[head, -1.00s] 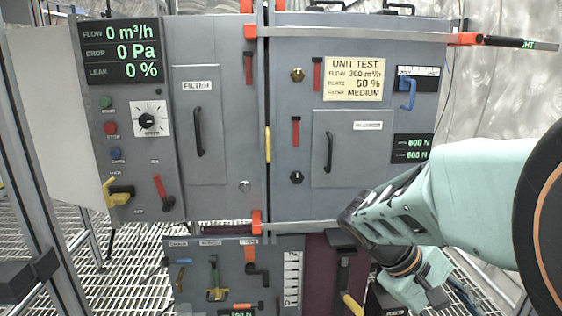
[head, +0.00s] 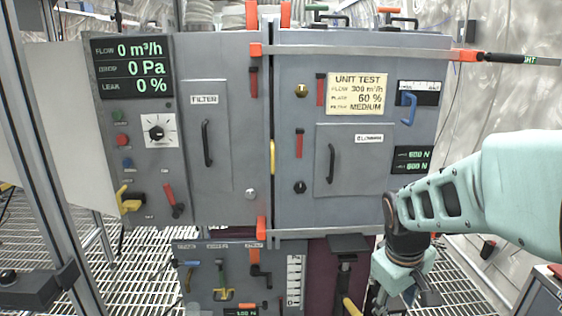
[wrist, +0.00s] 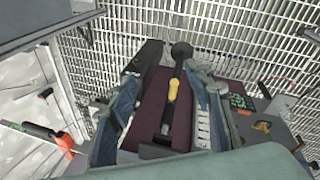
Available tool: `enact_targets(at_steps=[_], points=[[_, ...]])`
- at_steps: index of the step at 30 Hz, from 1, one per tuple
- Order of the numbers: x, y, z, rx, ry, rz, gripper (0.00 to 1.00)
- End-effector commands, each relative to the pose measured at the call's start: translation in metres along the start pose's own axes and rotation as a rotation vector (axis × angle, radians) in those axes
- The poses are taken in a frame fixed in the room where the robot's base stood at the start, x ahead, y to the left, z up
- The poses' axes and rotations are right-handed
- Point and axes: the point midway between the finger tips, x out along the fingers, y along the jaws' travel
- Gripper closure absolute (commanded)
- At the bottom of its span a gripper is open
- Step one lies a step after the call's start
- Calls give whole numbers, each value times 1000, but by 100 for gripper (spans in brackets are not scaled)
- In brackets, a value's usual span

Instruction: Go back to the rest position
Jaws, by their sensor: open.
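My gripper (head: 392,294) hangs below my teal wrist in the head view, in front of the lower right of the grey cabinet (head: 210,262). Its fingers are partly hidden by my wrist there. In the wrist view my gripper (wrist: 170,85) shows its two blue-grey fingers spread apart, with nothing held between them. A yellow-and-black handled tool (wrist: 173,90) on a maroon panel (wrist: 150,105) shows between the fingers, farther off. The same tool (head: 350,303) shows left of my gripper in the head view.
The cabinet has two closed doors with handles (head: 331,163), a display (head: 133,68) and several levers. A black bar with an orange end (head: 510,58) sticks out at upper right. A metal post (head: 45,170) stands at left. Grated floor (head: 130,280) lies around the cabinet.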

Motion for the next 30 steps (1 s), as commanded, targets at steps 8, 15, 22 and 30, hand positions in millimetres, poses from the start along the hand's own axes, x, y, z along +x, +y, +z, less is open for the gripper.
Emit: enact_targets(at_steps=[8,15,22,30], points=[[-65,60,-80,89,362,50,54],[-100,108,-103,155,505,139,54],[-129,148,-110,213,588,225,54],[-132,125,-107,286,648,150,54]])
